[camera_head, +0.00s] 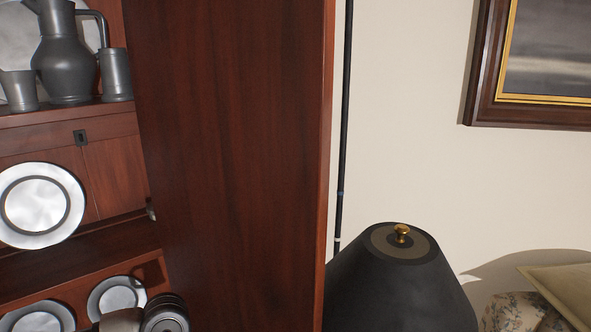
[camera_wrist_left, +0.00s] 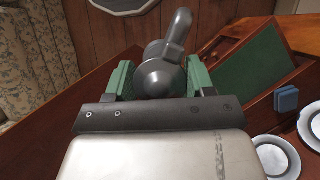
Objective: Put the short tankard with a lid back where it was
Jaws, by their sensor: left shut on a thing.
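In the left wrist view, my left gripper (camera_wrist_left: 157,82) has its two green-padded fingers on either side of a grey pewter vessel (camera_wrist_left: 160,77), and is shut on it. The vessel has a rounded body and a thick curved part rising up and to the right. It appears to be the tankard; its lid cannot be told clearly from this angle. The gripper's fingers and the held vessel are not clearly seen in the head view. My right gripper is in neither view.
In the head view, a pewter jug (camera_head: 68,55), a small cup (camera_head: 19,90) and a mug (camera_head: 116,75) stand on the upper shelf. A plate (camera_head: 38,205) leans below. The cabinet's side panel (camera_head: 235,165) blocks the middle. A black lampshade (camera_head: 400,285) stands right.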

